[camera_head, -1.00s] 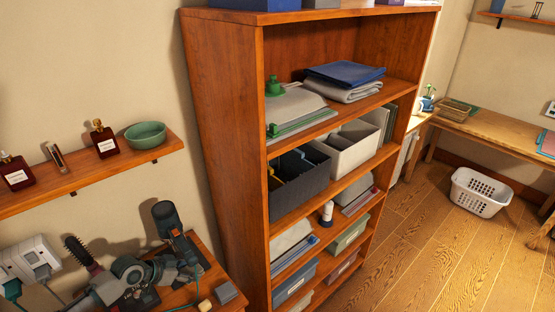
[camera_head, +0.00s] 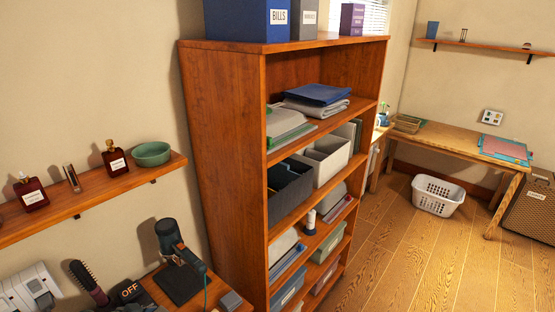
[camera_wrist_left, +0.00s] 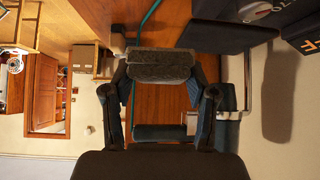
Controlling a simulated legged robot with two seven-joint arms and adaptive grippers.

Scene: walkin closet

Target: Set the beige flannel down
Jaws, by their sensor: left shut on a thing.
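The beige flannel (camera_wrist_left: 160,62) shows in the left wrist view as a thick, folded, rough-textured bundle, dark grey-brown in the shade. My left gripper (camera_wrist_left: 160,80) is shut on it, with a finger at each side. Reddish-brown wood of the small table shows behind the bundle; I cannot tell whether they touch. In the head view the small table (camera_head: 222,286) is at the bottom, partly cut off by the frame. Neither gripper shows clearly in the head view, and my right gripper is in no view.
A dark upright device (camera_head: 172,240), a hairbrush (camera_head: 88,282), an OFF-marked box (camera_head: 130,290) and a grey block (camera_head: 231,300) crowd the small table. A wall shelf (camera_head: 110,188) with bottles and a green bowl (camera_head: 152,154) is above. A tall bookcase (camera_head: 222,150) stands to the right.

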